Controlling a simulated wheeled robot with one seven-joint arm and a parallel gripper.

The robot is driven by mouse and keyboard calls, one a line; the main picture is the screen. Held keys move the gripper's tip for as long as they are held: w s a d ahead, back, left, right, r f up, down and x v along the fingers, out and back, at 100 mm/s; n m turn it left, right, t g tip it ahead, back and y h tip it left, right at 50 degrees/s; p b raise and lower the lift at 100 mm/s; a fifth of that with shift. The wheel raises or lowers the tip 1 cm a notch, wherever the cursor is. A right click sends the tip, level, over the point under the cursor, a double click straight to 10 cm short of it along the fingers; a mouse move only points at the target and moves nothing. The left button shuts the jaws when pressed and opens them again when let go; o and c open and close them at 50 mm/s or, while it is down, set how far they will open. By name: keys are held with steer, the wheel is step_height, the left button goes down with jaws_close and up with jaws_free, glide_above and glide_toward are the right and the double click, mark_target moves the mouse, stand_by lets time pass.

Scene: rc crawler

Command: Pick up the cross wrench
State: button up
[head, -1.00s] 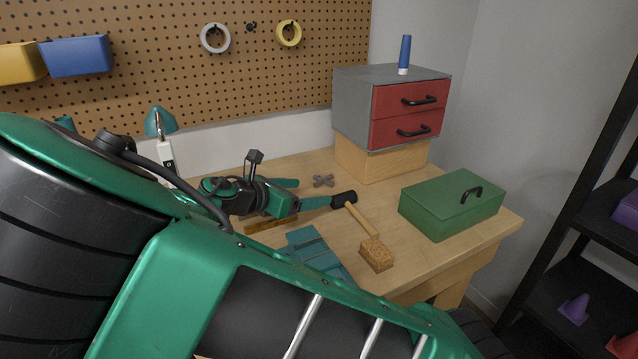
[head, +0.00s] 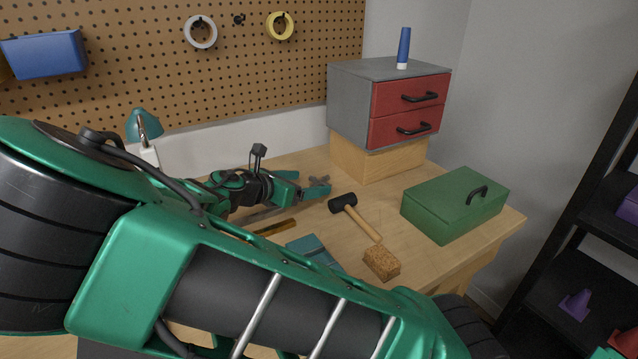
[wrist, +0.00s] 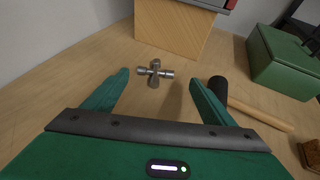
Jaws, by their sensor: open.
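The cross wrench (wrist: 154,73) is a small grey metal cross lying flat on the wooden workbench. In the wrist view it sits just past my fingertips, near the middle of the gap between them. In the head view the cross wrench (head: 318,181) shows at the tips of my green fingers and is partly covered by them. My gripper (wrist: 158,77) is open and empty, its two green fingers spread wide. In the head view my gripper (head: 312,185) reaches over the bench from the left.
A black-headed mallet (head: 356,213) lies right of my gripper, with a cork-coloured block (head: 381,263) nearer. A green toolbox (head: 450,206) stands at the right. A red-drawered cabinet on a wooden block (head: 378,158) stands behind the wrench. A teal case (head: 314,250) lies in front.

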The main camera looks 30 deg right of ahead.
mark_target(316, 182)
steer(key=shift+w+x, duration=0.2)
steer(key=shift+x, duration=1.25)
steer(key=shift+w+x, duration=0.2)
steer(key=shift+x, duration=1.2)
steer(key=shift+a, duration=0.1)
steer(key=c, duration=1.2)
